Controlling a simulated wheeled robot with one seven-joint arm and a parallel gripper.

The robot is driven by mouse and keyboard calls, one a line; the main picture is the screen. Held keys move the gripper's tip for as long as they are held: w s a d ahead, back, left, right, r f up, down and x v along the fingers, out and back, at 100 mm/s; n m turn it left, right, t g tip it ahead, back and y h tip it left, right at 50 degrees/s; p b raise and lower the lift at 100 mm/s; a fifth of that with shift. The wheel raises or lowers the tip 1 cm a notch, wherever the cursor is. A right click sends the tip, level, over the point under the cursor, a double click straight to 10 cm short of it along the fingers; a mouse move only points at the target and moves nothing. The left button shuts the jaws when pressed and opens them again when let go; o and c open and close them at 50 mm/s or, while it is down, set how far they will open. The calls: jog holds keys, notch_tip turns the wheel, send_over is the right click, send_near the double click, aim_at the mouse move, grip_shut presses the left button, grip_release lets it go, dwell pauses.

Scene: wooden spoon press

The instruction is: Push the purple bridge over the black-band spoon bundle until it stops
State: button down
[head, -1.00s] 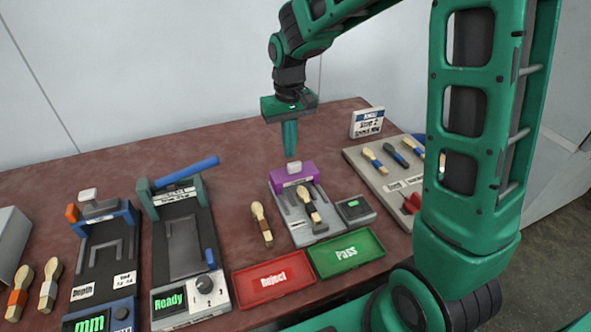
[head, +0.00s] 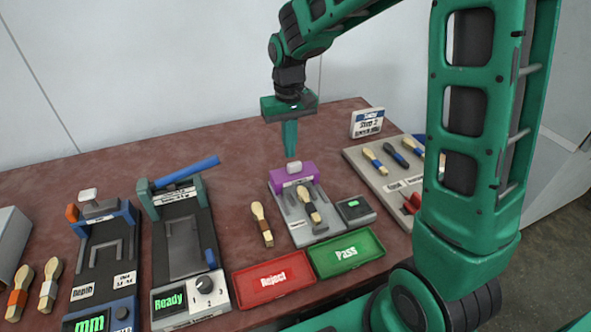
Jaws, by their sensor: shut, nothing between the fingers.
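The purple bridge (head: 294,178) stands at the back end of a grey fixture (head: 318,232), with a pale knob (head: 294,167) on top. The black-band spoon bundle (head: 309,206) lies on the fixture in front of the bridge, with its wide pale end toward the bridge. The bridge and bundle look apart, though the gap is small. My gripper (head: 291,156) points straight down with its fingers shut and empty. Its tips are just above or behind the knob; I cannot tell whether they touch it.
A red Reject tray (head: 245,287) and a green Pass tray (head: 372,244) lie in front of the fixture. Another bundle (head: 262,224) lies to its left. A Ready device (head: 172,300) stands further left. A board with spoons (head: 360,169) and a sign (head: 367,123) are at right.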

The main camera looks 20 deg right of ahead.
aim_at(296, 174)
jog(key=shift+f, duration=0.2)
jog(key=shift+f, duration=0.9)
jog(key=shift+s, duration=2.9)
jog(key=shift+w, duration=0.15)
jog(key=shift+w+r, duration=0.15)
jog(key=shift+w, duration=0.3)
notch_tip(296, 174, up, 7)
dwell(1.0)
dwell(0.3)
